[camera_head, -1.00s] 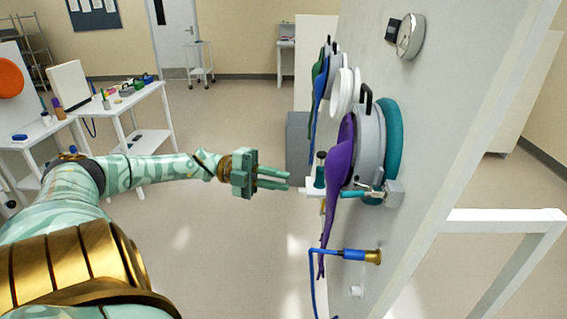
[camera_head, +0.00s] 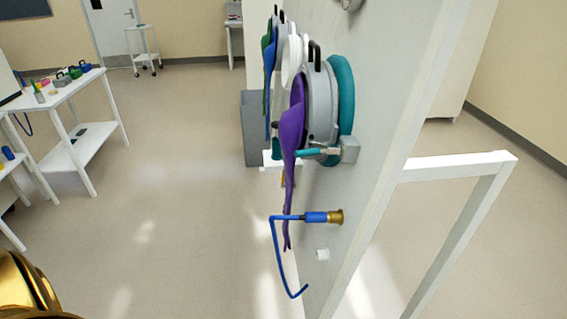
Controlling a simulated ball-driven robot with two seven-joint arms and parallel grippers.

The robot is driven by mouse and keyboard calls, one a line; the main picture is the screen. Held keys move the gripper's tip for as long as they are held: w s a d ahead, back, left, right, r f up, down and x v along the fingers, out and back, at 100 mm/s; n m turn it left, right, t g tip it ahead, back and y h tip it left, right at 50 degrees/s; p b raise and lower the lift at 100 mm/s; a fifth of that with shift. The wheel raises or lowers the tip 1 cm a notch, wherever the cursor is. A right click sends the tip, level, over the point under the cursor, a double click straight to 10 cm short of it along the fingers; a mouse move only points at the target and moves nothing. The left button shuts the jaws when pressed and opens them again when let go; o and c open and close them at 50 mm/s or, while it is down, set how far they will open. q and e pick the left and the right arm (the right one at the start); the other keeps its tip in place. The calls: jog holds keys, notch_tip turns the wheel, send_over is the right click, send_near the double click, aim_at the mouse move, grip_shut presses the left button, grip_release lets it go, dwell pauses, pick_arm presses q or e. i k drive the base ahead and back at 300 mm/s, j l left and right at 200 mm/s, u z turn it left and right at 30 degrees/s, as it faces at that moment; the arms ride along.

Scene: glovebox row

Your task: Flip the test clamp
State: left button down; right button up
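The likely test clamp (camera_head: 349,150) is a grey metal block with a teal-handled lever (camera_head: 309,152). It sits on the wall panel at the lower edge of the grey round port (camera_head: 319,105), which has a teal ring (camera_head: 343,95) behind it. The lever points left, roughly level, and passes close to the purple glove (camera_head: 291,130) that hangs from the port. I cannot tell whether it touches the glove. Neither of my grippers is in view; only a gold part of my body shows at the lower left.
A blue hose (camera_head: 279,262) hangs from a brass fitting (camera_head: 336,217) below the port. More ports with white, blue and green gloves line the panel (camera_head: 390,70) behind. A white frame (camera_head: 455,166) stands at right. Tables (camera_head: 84,90) stand far left; the middle floor is clear.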

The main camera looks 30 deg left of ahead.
aim_at(317, 151)
jog(key=i+l+u, duration=0.1)
jog(key=u, duration=0.25)
jog(key=l+u, duration=0.35)
jog(key=i+l+u, duration=0.1)
jog(key=u, duration=0.3)
jog(key=l, duration=0.1)
